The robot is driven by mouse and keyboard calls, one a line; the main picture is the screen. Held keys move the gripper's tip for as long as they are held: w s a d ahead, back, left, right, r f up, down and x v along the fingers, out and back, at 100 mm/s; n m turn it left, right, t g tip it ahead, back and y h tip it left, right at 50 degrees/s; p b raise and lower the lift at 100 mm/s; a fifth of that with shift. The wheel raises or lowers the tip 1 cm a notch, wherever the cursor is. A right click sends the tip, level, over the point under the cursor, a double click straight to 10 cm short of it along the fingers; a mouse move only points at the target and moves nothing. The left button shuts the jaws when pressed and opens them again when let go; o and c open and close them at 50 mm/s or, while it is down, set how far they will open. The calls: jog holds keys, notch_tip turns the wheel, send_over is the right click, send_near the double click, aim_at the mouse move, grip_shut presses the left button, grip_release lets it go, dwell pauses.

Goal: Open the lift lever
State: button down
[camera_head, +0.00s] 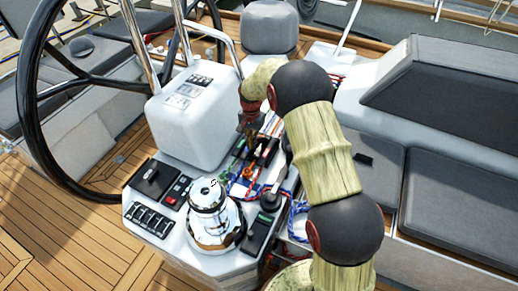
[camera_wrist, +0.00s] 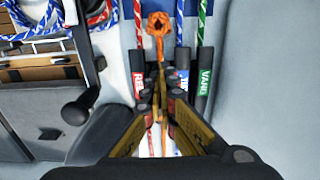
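Several rope clutch levers stand in a row in the wrist view. The red-labelled lever (camera_wrist: 138,84) is left of my gripper (camera_wrist: 161,98). A blue-labelled lever (camera_wrist: 183,80) and the green lever marked VANG (camera_wrist: 204,84) are to its right. An orange rope knot (camera_wrist: 158,24) lies just beyond the fingertips, and an orange strip shows between them. My fingers are drawn in with a narrow gap; I cannot tell whether they touch a lever. No lift label is readable. In the head view my gripper (camera_head: 249,132) points down at the clutches.
A chrome winch (camera_head: 212,215) stands in front of the clutches, with a switch panel (camera_head: 152,219) to its left. A white console (camera_head: 193,95) and the black steering wheel (camera_head: 36,110) are on the left. Grey cushions (camera_head: 460,208) are on the right.

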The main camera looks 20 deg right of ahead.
jog(key=shift+w+d+r+p, duration=0.3)
jog(key=shift+w+r, duration=0.1)
jog(key=shift+r, duration=0.2)
jog(key=shift+w+d+r+p, duration=0.4)
jog(key=shift+w+d+r, duration=0.1)
jog(key=shift+w+d, duration=0.15)
